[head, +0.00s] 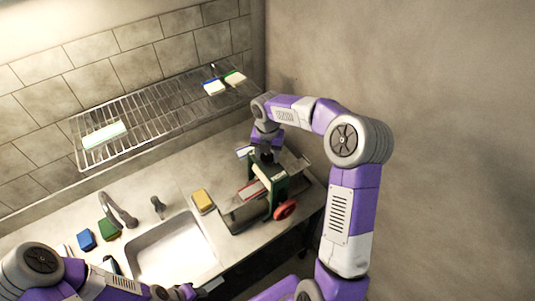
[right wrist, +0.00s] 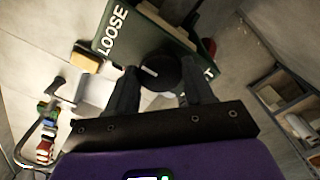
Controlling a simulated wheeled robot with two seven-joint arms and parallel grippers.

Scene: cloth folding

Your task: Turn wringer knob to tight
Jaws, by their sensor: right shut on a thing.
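The wringer (head: 274,181) is a green-framed machine with a red crank knob, standing on the counter. My right gripper (head: 265,152) reaches down onto its top from above. In the right wrist view, the green plate (right wrist: 112,33) reads LOOSE at left; only a final T of the other word shows past my finger. The black round knob (right wrist: 160,72) sits between the fingers of my right gripper (right wrist: 161,82), which is shut on it. A pale pointer mark lies at the knob's upper left. My left gripper (head: 187,291) is low by the sink's front edge; its jaws are unclear.
A grey tub (head: 240,215) stands under the wringer. The sink (head: 172,252) is left of it, with a yellow sponge (head: 202,201) between. Blue and green sponges lie by the faucet (head: 120,211). A wire shelf (head: 150,112) hangs on the wall above.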

